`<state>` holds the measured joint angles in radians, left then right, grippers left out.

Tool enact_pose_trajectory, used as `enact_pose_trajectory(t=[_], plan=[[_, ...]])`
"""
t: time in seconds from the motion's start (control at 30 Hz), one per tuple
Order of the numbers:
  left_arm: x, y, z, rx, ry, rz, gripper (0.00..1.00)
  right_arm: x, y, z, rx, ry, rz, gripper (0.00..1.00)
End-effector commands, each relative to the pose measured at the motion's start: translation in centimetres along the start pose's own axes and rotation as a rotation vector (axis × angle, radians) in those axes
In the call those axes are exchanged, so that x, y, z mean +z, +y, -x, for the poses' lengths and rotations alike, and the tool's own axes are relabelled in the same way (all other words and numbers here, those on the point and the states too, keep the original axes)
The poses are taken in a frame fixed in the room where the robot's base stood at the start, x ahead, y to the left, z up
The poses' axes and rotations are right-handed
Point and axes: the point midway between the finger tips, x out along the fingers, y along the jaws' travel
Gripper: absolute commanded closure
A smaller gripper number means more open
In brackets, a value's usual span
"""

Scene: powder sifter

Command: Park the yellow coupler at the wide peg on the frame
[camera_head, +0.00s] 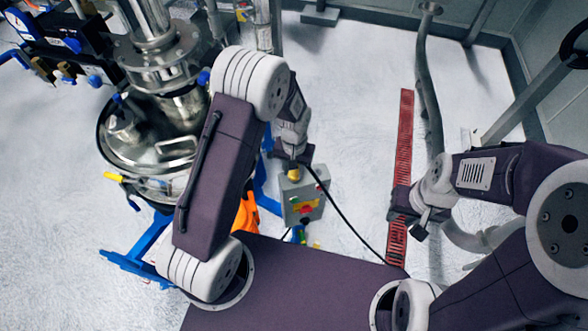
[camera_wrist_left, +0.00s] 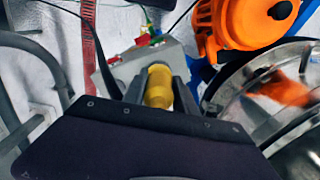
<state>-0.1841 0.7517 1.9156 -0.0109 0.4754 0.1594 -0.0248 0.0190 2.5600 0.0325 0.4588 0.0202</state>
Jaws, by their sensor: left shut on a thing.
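The yellow coupler (camera_wrist_left: 158,88) sits between the two dark fingers of my left gripper (camera_head: 292,163), which is shut on it. In the head view a small part of the yellow coupler (camera_head: 293,174) shows below the left wrist, above a grey control box. The blue frame (camera_head: 150,254) stands at the left, beneath the steel vessel. My left arm covers part of it, and I cannot make out the wide peg. My right gripper (camera_head: 408,216) hangs over the red floor strip at the right, apart from the coupler. Its finger opening is too small to tell.
The grey control box (camera_head: 303,200) with coloured buttons stands just beyond the coupler, with a black cable running from it. An orange part (camera_head: 246,213) and the steel vessel (camera_head: 145,140) are close to my left arm. White floor (camera_head: 350,130) is open between the arms.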

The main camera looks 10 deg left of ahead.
Motion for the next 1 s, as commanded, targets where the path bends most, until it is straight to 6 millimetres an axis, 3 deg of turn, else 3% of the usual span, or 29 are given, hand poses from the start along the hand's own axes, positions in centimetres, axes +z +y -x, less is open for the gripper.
enact_pose_trajectory(t=[0.5,0.53,0.6,1.0], plan=[[-0.01,0.01,-0.84,0.0,0.0,0.0,1.0,0.06,0.01,-0.63,0.0,0.0,0.0,0.67],[-0.02,0.01,-0.79,0.0,0.0,0.0,0.61,0.06,0.01,-0.59,0.0,0.0,0.0,0.67],[-0.02,0.01,-0.76,0.0,0.0,0.0,0.41,0.06,0.01,-0.56,0.0,0.0,0.0,0.67],[-0.13,0.02,0.04,0.001,0.004,0.0,0.41,0.1,0.02,-1.0,0.0,0.0,0.0,0.67]])
